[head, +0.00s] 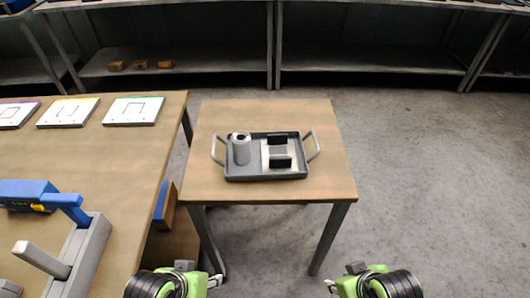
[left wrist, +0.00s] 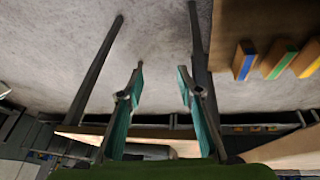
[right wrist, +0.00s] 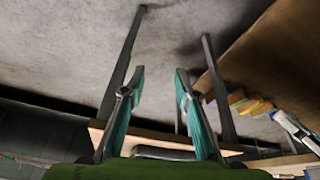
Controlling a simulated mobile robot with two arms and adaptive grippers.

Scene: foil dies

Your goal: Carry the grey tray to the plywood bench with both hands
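The grey tray (head: 233,177) stands on a small wooden-topped table in the middle of the head view, with a raised handle at its left and right ends. On it are a grey cylinder (head: 241,152) and a light block with black parts (head: 279,152). My left gripper (head: 214,281) and right gripper (head: 332,286) are at the bottom of the head view, in front of the table and well apart from the tray. In the wrist views the left fingers (left wrist: 158,85) and right fingers (right wrist: 160,85) are spread with nothing between them.
The small table (head: 330,185) has bare top around the tray. A larger wooden bench (head: 120,165) on the left bears several flat white cards (head: 133,110) and a blue and grey device (head: 75,255). Grey shelving (head: 180,60) lines the back. Floor (head: 430,190) on the right is clear.

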